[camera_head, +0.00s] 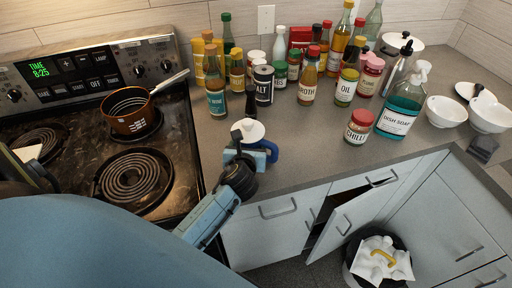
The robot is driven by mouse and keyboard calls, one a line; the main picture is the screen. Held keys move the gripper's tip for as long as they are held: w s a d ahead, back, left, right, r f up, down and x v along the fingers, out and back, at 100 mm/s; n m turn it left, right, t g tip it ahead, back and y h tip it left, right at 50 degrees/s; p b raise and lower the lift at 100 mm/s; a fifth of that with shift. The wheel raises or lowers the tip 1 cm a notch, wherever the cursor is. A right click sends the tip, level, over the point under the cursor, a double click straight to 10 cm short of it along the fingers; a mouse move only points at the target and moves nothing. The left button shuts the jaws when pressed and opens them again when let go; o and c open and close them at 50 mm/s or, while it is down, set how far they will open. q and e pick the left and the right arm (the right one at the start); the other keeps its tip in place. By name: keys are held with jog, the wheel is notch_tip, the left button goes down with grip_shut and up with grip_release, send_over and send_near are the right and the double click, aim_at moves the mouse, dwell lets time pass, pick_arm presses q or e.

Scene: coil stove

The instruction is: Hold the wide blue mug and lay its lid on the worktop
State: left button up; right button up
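The wide blue mug (271,151) stands at the front of the worktop, just right of the stove. Its curved blue handle side shows on the right. Its white lid (249,131), with a small knob, shows at the top of the mug and appears to rest on it. My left gripper (243,160) is at the near side of the mug, at or against it. The dark wrist and the fingers hide much of the mug's body, and I cannot tell whether the fingers are closed on it. My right gripper is not in view.
A black bottle (250,101) stands close behind the lid. Bottles and jars crowd the back; a chilli jar (358,127) and dish soap (398,118) stand right. Bare worktop (305,152) lies right of the mug. A pan (133,117) sits on the stove. A cabinet door (335,225) hangs open.

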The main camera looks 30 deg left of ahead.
aim_at(247, 123)
pick_arm(q)
jog(key=shift+c, duration=0.7)
jog(key=shift+r, duration=0.25)
notch_tip(247, 123, up, 10)
jog(key=p, duration=0.2)
jog(key=shift+f+p, duration=0.15)
jog(key=shift+p, duration=0.15)
jog(key=o, duration=0.5)
jog(key=c, duration=0.9)
